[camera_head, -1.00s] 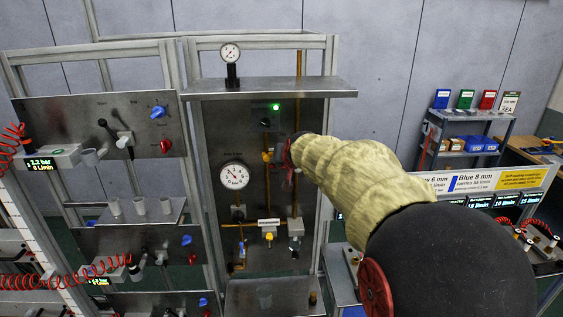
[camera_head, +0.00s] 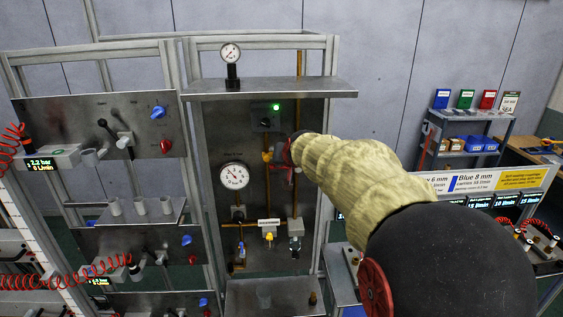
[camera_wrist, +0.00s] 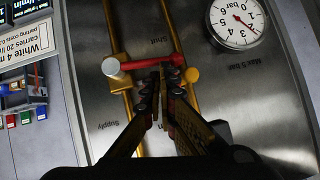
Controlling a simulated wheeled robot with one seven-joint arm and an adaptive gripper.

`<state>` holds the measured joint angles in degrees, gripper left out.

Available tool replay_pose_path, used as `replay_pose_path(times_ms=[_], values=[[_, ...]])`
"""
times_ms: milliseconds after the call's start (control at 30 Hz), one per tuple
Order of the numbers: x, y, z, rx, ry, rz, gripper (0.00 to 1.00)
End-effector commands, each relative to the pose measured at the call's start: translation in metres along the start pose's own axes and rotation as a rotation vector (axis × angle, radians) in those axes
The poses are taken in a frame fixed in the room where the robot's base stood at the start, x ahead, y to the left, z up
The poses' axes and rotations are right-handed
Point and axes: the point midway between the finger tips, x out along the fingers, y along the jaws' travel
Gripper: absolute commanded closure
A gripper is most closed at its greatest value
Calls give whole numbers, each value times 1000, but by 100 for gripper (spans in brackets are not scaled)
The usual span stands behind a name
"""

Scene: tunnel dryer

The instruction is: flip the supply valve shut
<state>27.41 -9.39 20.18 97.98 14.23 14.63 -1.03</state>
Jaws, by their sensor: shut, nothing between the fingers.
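In the head view a bit of red (camera_head: 289,156) shows beside the end of my arm, which hides most of the valve and my fingers.
A round gauge (camera_wrist: 236,20) sits to the right of the lever on the steel panel; it also shows in the head view (camera_head: 233,176). A metal shelf (camera_head: 270,88) juts out above the panel. Smaller valves with yellow (camera_head: 269,237) and grey (camera_head: 295,243) parts sit below.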

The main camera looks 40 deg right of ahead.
Motion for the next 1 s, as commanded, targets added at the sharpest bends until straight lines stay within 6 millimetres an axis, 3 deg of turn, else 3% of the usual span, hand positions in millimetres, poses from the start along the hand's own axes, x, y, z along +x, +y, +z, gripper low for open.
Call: replay_pose_path(times_ms=[233,600,800,1000], values=[[-24,-9,-36,-2,4,-4,100],[-97,-10,-30,-2,4,-4,100],[-115,-11,-29,-2,1,-3,100],[-118,-11,-29,-2,0,-3,100]])
